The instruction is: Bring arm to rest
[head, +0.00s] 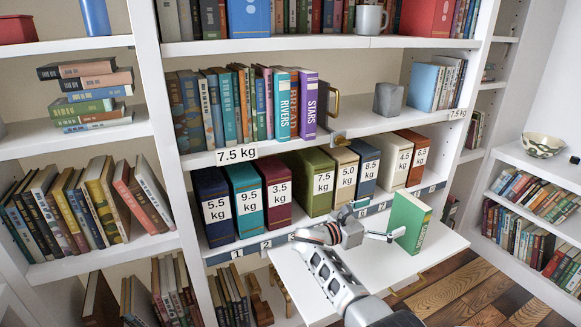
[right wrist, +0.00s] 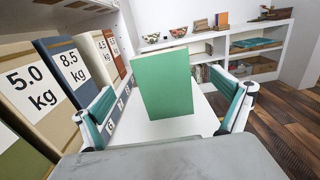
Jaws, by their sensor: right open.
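My right gripper (head: 380,222) is open over a white pull-out board, with its arm reaching in from the bottom of the head view. In the right wrist view, the two teal-padded fingers of the right gripper (right wrist: 166,108) stand wide apart with nothing between the pads. A green book (head: 410,221) stands upright on the board just beyond the fingertips. The green book (right wrist: 162,84) also shows ahead between the fingers in the right wrist view, apart from both. My left gripper is not in view.
The white board (head: 440,252) juts out below a shelf of weight-labelled binders, such as the blue 8.5 kg one (head: 363,164). These binders stand close on the gripper's left. Tall bookcases fill the back and left. Wooden floor (head: 485,290) is open at right.

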